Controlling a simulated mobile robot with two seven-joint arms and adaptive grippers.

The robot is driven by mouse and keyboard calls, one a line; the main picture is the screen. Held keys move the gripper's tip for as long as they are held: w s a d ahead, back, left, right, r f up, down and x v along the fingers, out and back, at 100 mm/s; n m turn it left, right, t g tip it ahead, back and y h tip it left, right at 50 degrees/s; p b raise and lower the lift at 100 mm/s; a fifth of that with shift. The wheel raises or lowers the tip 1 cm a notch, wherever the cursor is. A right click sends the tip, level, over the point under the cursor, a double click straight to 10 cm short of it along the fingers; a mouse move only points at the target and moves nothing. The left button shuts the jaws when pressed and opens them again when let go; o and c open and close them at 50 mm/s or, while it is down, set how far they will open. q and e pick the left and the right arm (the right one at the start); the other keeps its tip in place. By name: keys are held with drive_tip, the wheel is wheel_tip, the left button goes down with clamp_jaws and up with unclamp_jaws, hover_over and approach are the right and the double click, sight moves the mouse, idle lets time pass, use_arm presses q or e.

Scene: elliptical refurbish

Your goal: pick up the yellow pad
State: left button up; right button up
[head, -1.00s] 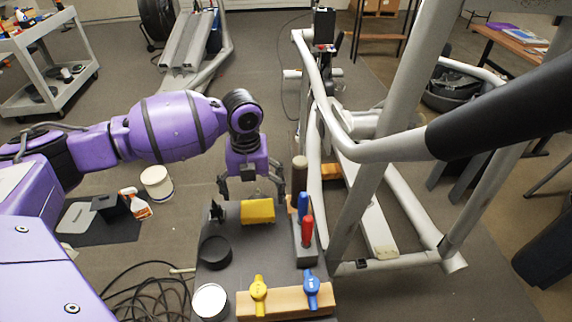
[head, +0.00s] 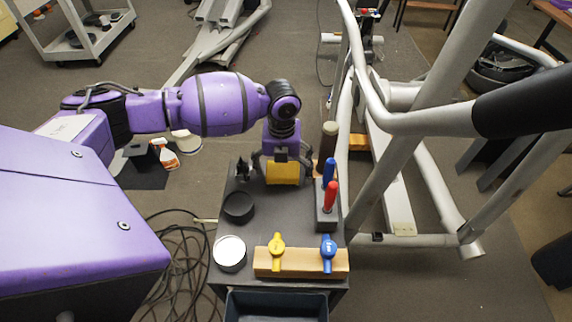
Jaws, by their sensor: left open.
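The yellow pad (head: 283,175) lies on the dark grey cart top (head: 272,215), near its far end. My left gripper (head: 284,172) points down at the pad with its dark fingers spread. One finger is on each side of the pad, and the gripper hides the pad's upper part. I cannot tell whether the fingers touch it. My right gripper is not in view.
To the right stand a block with red (head: 330,196) and blue (head: 328,169) handles and a brown cylinder (head: 328,141). A black ring (head: 239,207), a white-topped can (head: 230,253) and a wooden block (head: 301,264) with yellow and blue knobs are nearer. The exercise machine's frame (head: 386,170) rises close on the right.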

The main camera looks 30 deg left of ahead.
use_arm(q)
drive_tip(key=c, duration=1.1)
drive_tip(key=shift+r, duration=0.1)
drive_tip(key=shift+w+r, duration=0.1)
drive_tip(key=shift+r, duration=0.5)
drive_tip(key=s+d+r, duration=0.3)
drive_tip(key=s+r, duration=0.3)
drive_tip(key=s+d+r+p, duration=0.1)
drive_tip(key=s+d+r, duration=0.2)
drive_tip(key=s+r, duration=0.2)
drive_tip(key=shift+s+d+r, duration=0.3)
drive_tip(key=shift+s+r, duration=0.1)
drive_tip(key=shift+s, duration=0.35)
